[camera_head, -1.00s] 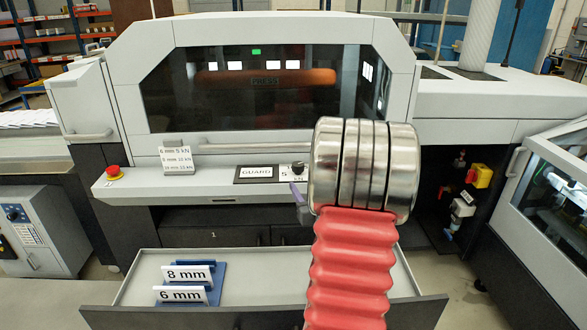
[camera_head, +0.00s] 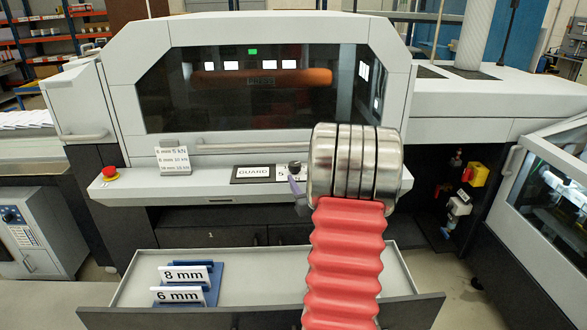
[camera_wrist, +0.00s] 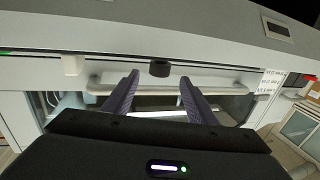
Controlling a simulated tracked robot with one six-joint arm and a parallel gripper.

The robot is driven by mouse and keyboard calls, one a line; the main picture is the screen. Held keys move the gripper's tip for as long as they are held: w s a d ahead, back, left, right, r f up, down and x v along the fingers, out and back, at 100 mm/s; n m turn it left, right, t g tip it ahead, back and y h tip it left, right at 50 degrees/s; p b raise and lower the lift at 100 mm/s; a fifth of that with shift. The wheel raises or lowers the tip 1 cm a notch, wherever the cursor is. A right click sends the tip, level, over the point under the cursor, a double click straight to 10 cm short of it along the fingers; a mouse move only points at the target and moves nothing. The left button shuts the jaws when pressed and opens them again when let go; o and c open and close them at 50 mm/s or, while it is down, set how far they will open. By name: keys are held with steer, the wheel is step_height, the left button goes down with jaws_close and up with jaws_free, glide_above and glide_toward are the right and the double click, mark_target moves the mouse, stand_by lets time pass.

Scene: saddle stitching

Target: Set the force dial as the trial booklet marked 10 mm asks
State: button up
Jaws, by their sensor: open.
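The force dial is a black knob (camera_head: 295,167) on the press's front ledge, right of the GUARD label; its pointer cannot be read. It also shows in the wrist view (camera_wrist: 160,68), just beyond and between the fingertips. My gripper (camera_wrist: 159,78) is open, with two purple fingers and nothing between them. In the head view my arm hides most of the gripper. A white card (camera_head: 172,160) lists mm and kN pairs, in small print. Booklet signs marked 8 mm (camera_head: 186,275) and 6 mm (camera_head: 180,295) stand in the open drawer. No 10 mm booklet is in view.
A red emergency button (camera_head: 110,173) sits on the ledge's left end. The GUARD label (camera_head: 253,171) is close left of the dial. A long handle bar (camera_head: 245,147) runs above the ledge. The open drawer (camera_head: 240,282) juts out below; its visible middle is bare.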

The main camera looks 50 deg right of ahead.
mark_target(297, 170)
steer(key=x, duration=0.9)
steer(key=c, duration=1.1)
steer(key=shift+o, duration=0.2)
steer(key=shift+a, duration=0.15)
